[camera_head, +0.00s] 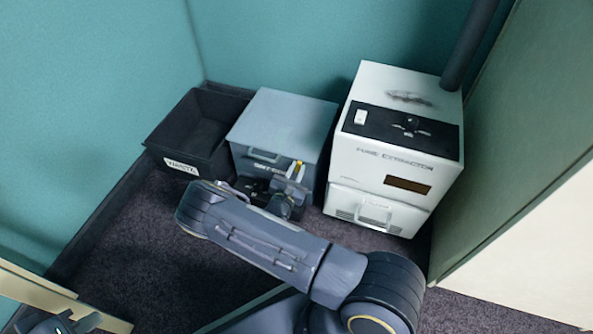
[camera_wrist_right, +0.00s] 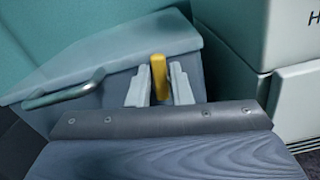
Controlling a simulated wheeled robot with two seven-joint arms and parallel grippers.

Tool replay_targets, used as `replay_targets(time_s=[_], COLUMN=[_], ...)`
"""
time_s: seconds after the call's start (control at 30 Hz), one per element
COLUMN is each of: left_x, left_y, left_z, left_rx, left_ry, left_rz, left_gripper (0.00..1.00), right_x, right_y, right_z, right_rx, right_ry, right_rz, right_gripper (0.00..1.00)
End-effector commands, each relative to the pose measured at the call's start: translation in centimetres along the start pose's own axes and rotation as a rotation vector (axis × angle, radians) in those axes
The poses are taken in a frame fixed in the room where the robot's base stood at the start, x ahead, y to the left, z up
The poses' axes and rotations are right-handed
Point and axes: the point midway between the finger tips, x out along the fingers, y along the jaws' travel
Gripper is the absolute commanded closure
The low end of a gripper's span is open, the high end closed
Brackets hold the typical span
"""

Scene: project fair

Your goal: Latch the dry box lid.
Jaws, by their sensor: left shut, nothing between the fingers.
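The blue-grey dry box (camera_head: 284,115) stands on the carpet between a black bin and a white fume extractor, its lid (camera_head: 280,112) down on top. In the right wrist view the lid (camera_wrist_right: 120,58) has a grey handle (camera_wrist_right: 65,92) on its front. A yellow latch (camera_wrist_right: 158,78) stands upright at the front; it also shows in the head view (camera_head: 298,168). My right gripper (camera_wrist_right: 158,88) is open, one finger on each side of the latch, with small gaps. The arm hides the box's lower front. My left gripper (camera_head: 72,326) is shut and empty at the bottom left, partly cut off.
The black labelled bin (camera_head: 190,135) is close on the left of the box. The white fume extractor (camera_head: 395,150) is close on its right. Teal walls (camera_head: 290,45) stand behind, and a green panel (camera_head: 520,130) on the right. The carpet (camera_head: 150,260) is clear at left.

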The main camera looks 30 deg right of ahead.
Motion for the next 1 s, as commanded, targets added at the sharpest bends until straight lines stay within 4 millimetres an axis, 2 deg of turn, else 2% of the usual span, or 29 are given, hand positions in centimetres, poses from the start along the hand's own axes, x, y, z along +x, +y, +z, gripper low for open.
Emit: replay_targets(time_s=[0.03, 0.13, 0.27, 0.57, 0.83, 0.87, 1.0], left_x=[0.00, 0.00, -0.06, -0.75, -0.70, -0.70, -0.69], left_y=[0.00, 0.00, 0.03, 0.34, 0.32, 0.32, 0.32], left_z=[0.00, 0.00, -0.03, -0.38, -0.35, -0.35, -0.35], left_rx=[0.000, 0.000, 0.000, 0.000, 0.000, 0.000, 0.000], left_ry=[0.000, 0.000, 0.000, 0.000, 0.000, 0.000, 0.000], left_rz=[0.000, 0.000, 0.000, 0.000, 0.000, 0.000, 0.000], left_gripper=[1.00, 1.00, 1.00, 1.00, 1.00, 1.00, 1.00], right_x=[-0.01, -0.02, -0.03, -0.02, -0.02, -0.02, -0.02], right_y=[0.00, 0.00, 0.03, 0.54, 0.54, 0.54, 0.54], right_z=[-0.01, -0.01, 0.02, -0.02, -0.09, -0.10, -0.09], right_rx=[0.000, 0.000, -0.007, -0.205, -0.219, -0.219, -0.218], right_ry=[0.000, 0.000, 0.000, 0.001, 0.000, 0.000, 0.000], right_rz=[0.000, 0.000, 0.000, 0.000, 0.000, 0.000, 0.000], right_gripper=[0.89, 1.00, 1.00, 1.00, 1.00, 0.84, 0.66])
